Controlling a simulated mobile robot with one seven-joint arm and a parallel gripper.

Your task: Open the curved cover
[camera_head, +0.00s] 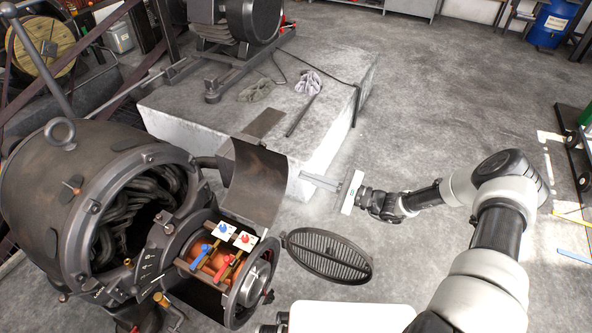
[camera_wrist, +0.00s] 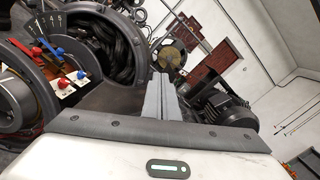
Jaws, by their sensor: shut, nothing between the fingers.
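The curved cover (camera_head: 258,185), a dark brown metal plate, stands raised at the near end of the dynamo (camera_head: 55,185). The brush compartment below it is uncovered, showing blue and red handles (camera_head: 228,268) and copper-coloured parts. In the wrist view the cover is a dark surface (camera_wrist: 108,98) left of the fingers. My gripper (camera_head: 305,178) is to the right of the cover, with its fingers pointing left at it. The fingers (camera_wrist: 163,97) are together and empty. I cannot tell whether the tips touch the cover.
An oval slatted grille cover (camera_head: 328,256) hangs open on the right of the housing, below my gripper. A concrete plinth (camera_head: 190,115) with another machine (camera_head: 235,25) is behind. The floor to the right (camera_head: 440,110) is clear.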

